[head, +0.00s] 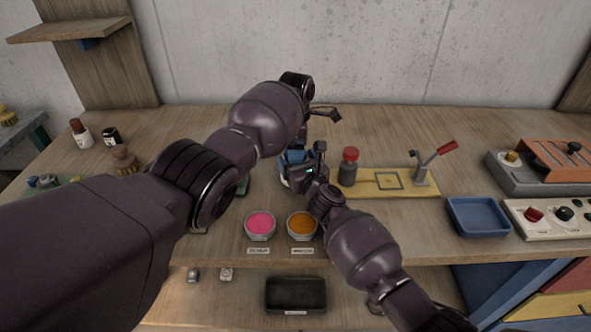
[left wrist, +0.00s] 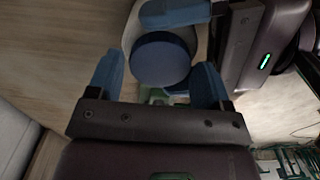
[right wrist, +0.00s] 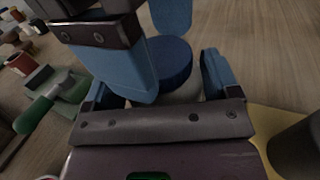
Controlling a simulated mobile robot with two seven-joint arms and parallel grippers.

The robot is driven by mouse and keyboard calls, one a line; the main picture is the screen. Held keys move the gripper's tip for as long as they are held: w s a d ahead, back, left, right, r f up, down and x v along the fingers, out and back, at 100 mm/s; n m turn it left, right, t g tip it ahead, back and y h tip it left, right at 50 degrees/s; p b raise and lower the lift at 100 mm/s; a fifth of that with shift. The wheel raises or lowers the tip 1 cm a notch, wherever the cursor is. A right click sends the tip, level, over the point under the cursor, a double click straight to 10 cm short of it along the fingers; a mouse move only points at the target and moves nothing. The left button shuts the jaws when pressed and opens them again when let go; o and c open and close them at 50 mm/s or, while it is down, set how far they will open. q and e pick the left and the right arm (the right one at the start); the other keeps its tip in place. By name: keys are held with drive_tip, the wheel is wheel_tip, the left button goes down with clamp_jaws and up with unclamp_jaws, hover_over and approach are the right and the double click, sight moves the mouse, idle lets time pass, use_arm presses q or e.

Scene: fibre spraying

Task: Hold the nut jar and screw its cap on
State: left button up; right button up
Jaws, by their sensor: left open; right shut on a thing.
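The nut jar (left wrist: 131,38) is pale and stands upright between my grippers; in the head view it is mostly hidden behind my arms. Its round blue cap (left wrist: 160,59) sits at its top and also shows in the right wrist view (right wrist: 171,61). I cannot tell how tightly the cap is seated. My left gripper (left wrist: 158,77) is open, with its blue fingers on either side of the cap and gaps visible. My right gripper (right wrist: 165,82) is shut on the jar body below the cap.
A red-capped dark bottle (head: 348,168) stands close to the right of my grippers, by a yellow board (head: 370,184) with a red-handled lever (head: 436,157). Bowls of pink (head: 260,225) and orange (head: 302,225) powder stand in front. A blue tray (head: 478,216) lies right.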

use_arm(q)
drive_tip(key=shift+f, duration=0.5)
drive_tip(key=c, duration=0.7)
drive_tip(key=o, duration=1)
drive_tip(key=shift+r, duration=2.3)
